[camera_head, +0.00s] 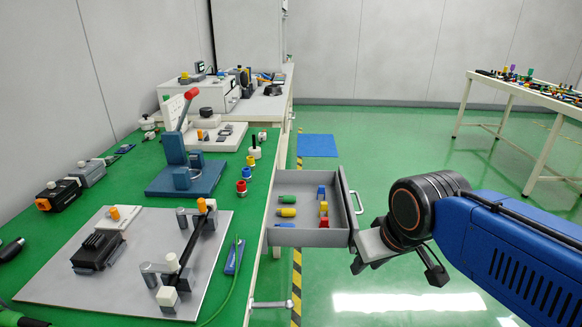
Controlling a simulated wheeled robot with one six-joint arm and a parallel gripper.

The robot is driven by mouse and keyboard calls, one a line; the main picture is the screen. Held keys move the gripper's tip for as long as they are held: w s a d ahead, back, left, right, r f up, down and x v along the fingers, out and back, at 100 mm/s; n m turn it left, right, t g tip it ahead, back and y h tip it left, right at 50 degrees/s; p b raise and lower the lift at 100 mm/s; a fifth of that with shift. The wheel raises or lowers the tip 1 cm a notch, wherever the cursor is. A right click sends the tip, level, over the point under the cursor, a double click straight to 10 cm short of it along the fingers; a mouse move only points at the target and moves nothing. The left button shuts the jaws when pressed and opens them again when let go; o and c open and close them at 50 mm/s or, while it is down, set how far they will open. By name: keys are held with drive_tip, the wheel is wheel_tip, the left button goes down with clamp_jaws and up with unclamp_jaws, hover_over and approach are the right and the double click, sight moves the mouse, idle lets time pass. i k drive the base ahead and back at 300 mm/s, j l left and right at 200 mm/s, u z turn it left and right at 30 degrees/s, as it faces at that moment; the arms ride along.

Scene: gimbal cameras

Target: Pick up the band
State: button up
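I cannot make out for certain which thing is the band. A flat blue piece (235,256) lies at the right edge of the green bench, next to a thin green cord (229,289); it may be the band. My gripper (398,270) is on the right, over the floor just beyond the front of the open drawer. Its two dark fingers are spread apart with nothing between them. It is well to the right of the blue piece and touches nothing that I can see.
The grey drawer (351,205) stands open with several coloured pieces inside. The green bench (140,182) carries a grey plate (56,286) with a clamped bar, a blue press (176,150) and small parts. A white table (545,97) stands back right. The middle floor is clear.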

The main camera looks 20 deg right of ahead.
sight(323, 206)
drive_tip(key=l+u, duration=0.15)
drive_tip(key=l, duration=0.4)
drive_tip(key=k+l+u, duration=0.1)
drive_tip(key=l, duration=0.4)
drive_tip(key=k+l+u, duration=0.15)
drive_tip(key=l, duration=0.35)
